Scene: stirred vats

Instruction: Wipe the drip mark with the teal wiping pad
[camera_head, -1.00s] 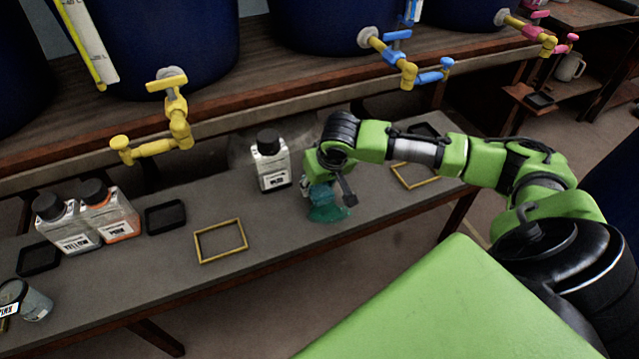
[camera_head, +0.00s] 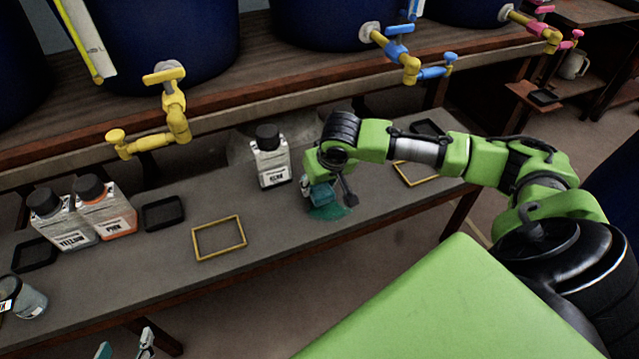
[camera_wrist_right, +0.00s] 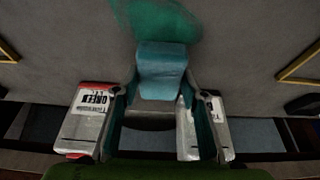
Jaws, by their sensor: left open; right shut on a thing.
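The drip mark (camera_head: 330,213) is a green smear on the grey bench top, near its front edge. It also shows at the top of the right wrist view (camera_wrist_right: 160,18). My right gripper (camera_head: 326,189) is shut on the teal wiping pad (camera_head: 319,196), which also shows between the fingers in the right wrist view (camera_wrist_right: 161,72). The pad is at the near side of the mark in that view and overlaps its edge; whether it presses on the bench I cannot tell. My left gripper (camera_head: 125,345) is open and empty at the bottom edge, in front of the bench.
A white bottle with a black cap (camera_head: 270,160) stands just left of my right gripper. A yellow frame (camera_head: 243,234) lies further left, then a black tray (camera_head: 163,213) and two capped bottles (camera_head: 106,212). Yellow (camera_head: 177,125) and blue (camera_head: 430,72) taps overhang the bench.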

